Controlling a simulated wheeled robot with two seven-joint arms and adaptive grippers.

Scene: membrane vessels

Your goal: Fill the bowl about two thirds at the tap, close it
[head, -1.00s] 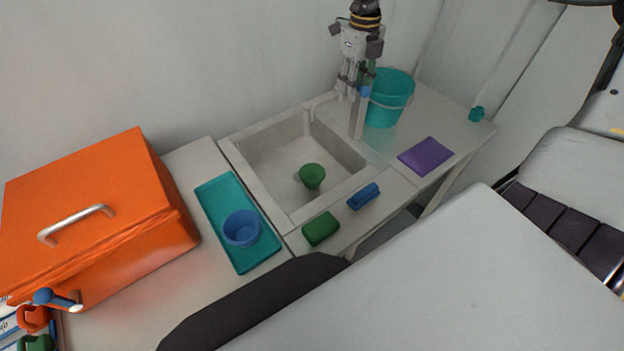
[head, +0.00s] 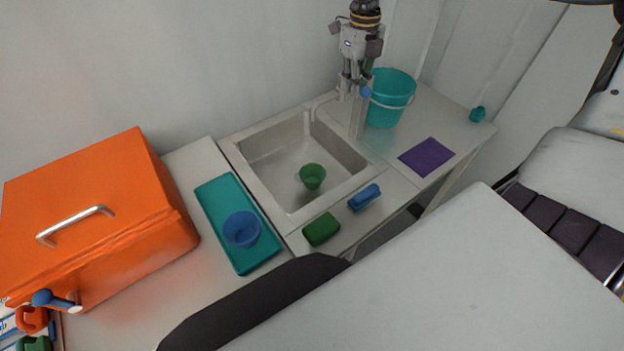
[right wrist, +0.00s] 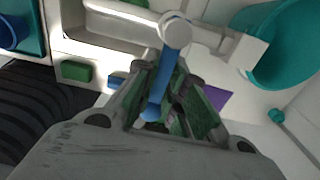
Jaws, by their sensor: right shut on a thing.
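A green bowl (head: 312,177) stands in the sink (head: 262,170), under the tap's spout (head: 308,124). I cannot make out a water stream or the level in the bowl. My right gripper (head: 360,88) is above the sink's back right corner, at the tap. In the right wrist view, my right gripper (right wrist: 168,108) is shut on the tap's blue lever (right wrist: 166,75), which runs between its fingers from a pale round knob. A blue bowl (head: 241,230) stands on the teal tray (head: 218,192). My left gripper is not in view.
An orange box (head: 90,205) with a metal handle stands at the left. A teal bucket (head: 390,100) is close beside my right gripper. A green block (head: 321,230), a blue item (head: 364,198) and a purple cloth (head: 427,157) lie by the sink. A small teal object (head: 477,115) is far right.

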